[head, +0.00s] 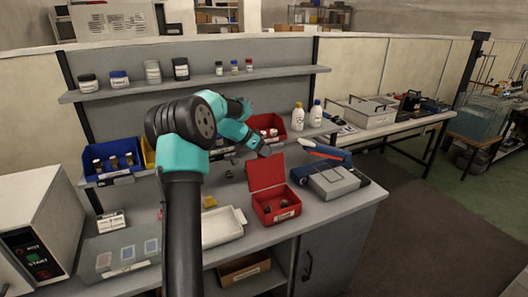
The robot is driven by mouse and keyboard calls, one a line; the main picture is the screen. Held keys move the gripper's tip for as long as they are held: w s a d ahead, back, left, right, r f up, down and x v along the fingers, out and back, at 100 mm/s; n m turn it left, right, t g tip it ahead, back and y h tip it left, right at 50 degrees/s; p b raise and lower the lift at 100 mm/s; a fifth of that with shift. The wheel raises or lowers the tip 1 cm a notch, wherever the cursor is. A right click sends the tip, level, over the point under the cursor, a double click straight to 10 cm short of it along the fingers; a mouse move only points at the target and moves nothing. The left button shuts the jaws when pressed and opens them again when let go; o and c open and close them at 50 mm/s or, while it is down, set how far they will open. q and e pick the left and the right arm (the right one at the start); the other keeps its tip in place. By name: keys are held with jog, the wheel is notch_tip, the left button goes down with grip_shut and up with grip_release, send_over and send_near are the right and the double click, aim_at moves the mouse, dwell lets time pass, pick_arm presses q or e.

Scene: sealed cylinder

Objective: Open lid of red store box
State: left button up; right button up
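The red store box (277,209) stands on the grey workbench, right of centre. Its red lid (266,174) is raised and stands roughly upright at the back edge of the box. The inside shows, with a few small dark items in it. My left arm reaches in from the bottom left, and my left gripper (264,151) is just above and behind the raised lid. The gripper is small and partly blends with the background, so its fingers cannot be made out. I cannot tell whether it touches the lid. My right gripper is not in view.
A white tray (222,228) lies left of the box and a grey device (333,182) stands right of it. Behind are a blue bin (112,157) and an open red bin (279,124). A shelf (200,82) with bottles runs above the bench.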

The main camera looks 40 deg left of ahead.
pick_arm(q)
jog(key=shift+c, duration=0.5)
grip_shut()
jog(key=shift+s+d+r+y, duration=0.15)
jog(key=shift+d+y, duration=0.05)
jog(key=shift+d, duration=0.2)
jog(key=shift+s+d+r+y, duration=0.1)
jog(key=shift+d+y, duration=0.1)
jog(key=shift+d, duration=0.15)
jog(key=shift+s+d+m, duration=0.15)
jog(key=shift+s+d, duration=0.05)
jog(key=shift+d, duration=0.3)
jog(key=shift+s+d+m, duration=0.15)
jog(key=shift+d, duration=0.3)
